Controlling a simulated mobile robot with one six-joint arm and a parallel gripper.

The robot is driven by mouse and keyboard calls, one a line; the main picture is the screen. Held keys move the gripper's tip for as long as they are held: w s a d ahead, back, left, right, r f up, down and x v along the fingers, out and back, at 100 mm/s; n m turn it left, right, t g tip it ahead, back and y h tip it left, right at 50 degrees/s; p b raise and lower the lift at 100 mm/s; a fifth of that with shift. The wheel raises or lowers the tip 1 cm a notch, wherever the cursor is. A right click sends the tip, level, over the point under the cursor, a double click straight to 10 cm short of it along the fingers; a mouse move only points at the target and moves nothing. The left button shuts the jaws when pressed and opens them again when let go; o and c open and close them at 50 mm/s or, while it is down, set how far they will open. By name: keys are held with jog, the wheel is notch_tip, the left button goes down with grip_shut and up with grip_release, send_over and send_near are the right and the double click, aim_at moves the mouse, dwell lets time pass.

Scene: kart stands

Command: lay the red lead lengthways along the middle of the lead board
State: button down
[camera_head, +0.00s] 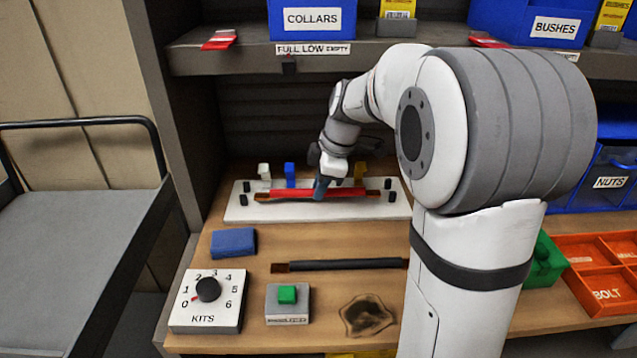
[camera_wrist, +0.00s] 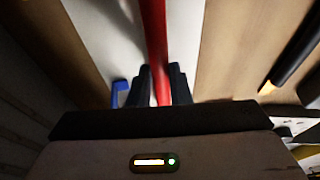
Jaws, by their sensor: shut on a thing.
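The red lead (camera_head: 345,192) lies lengthways over the middle of the white lead board (camera_head: 240,212), with brownish ends. Several small black posts stand near the board's ends. My gripper (camera_head: 321,188) is shut on the red lead near its middle, low over the board. In the wrist view the red lead (camera_wrist: 155,40) runs between my two dark fingers (camera_wrist: 162,85). Whether the lead touches the board is hard to tell. My arm hides part of the board's right side.
White (camera_head: 264,172), blue (camera_head: 290,175) and yellow (camera_head: 359,172) upright pieces stand behind the lead. A black lead (camera_head: 340,264), blue block (camera_head: 233,242), KITS dial (camera_head: 207,290) and green button (camera_head: 287,294) are nearer on the bench. A shelf overhangs the board.

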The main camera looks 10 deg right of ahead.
jog(key=w, duration=0.1)
jog(key=w+f, duration=0.2)
jog(key=shift+w+d+f, duration=0.1)
jog(key=shift+d+f, duration=0.15)
jog(key=shift+d, duration=0.05)
jog(key=shift+f, duration=0.1)
jog(key=c, duration=1.3)
grip_release()
jog(key=shift+c, duration=0.2)
jog(key=shift+r, duration=0.35)
jog(key=s+d, duration=0.2)
jog(key=d, duration=0.1)
jog(key=s+d, duration=0.5)
jog(key=d, duration=0.2)
jog(key=shift+s+r+b, duration=0.2)
jog(key=shift+r+b, duration=0.1)
jog(key=shift+r, duration=0.1)
